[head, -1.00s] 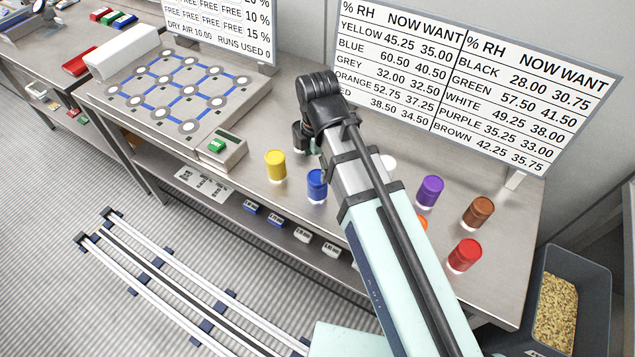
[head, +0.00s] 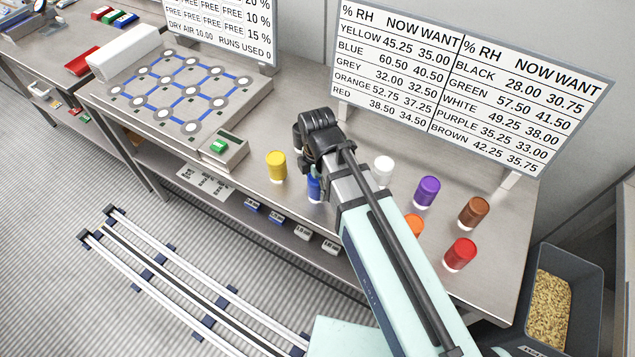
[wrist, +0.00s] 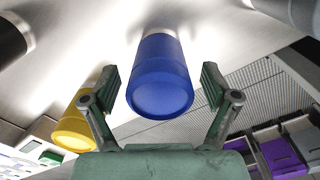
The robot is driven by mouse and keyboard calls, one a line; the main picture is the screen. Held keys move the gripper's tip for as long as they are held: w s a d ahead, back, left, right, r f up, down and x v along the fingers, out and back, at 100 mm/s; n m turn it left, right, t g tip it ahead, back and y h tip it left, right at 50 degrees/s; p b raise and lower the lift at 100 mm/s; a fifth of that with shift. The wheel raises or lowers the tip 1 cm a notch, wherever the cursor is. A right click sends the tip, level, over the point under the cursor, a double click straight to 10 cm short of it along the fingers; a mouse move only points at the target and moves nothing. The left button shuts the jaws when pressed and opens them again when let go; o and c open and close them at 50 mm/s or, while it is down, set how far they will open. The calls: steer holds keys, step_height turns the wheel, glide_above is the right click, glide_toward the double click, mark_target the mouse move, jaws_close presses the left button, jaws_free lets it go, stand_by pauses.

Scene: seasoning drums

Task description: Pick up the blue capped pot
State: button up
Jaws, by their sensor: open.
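The blue capped pot (head: 314,187) stands upright near the front edge of the bench, partly hidden behind my arm in the head view. In the wrist view the blue pot (wrist: 160,78) sits between my two open fingers, with a gap on each side. My gripper (wrist: 160,92) is open and empty. In the head view my gripper (head: 312,172) is over the blue pot, and its fingers are mostly hidden by the wrist.
The yellow pot (head: 276,165) stands left of the blue one. White (head: 383,168), purple (head: 427,191), orange (head: 414,225), brown (head: 473,212) and red (head: 460,253) pots stand to the right. A small device with a green button (head: 222,147) is at the left.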

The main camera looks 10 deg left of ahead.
steer(key=shift+f, duration=0.55)
steer(key=c, duration=1.4)
steer(key=shift+r, duration=0.1)
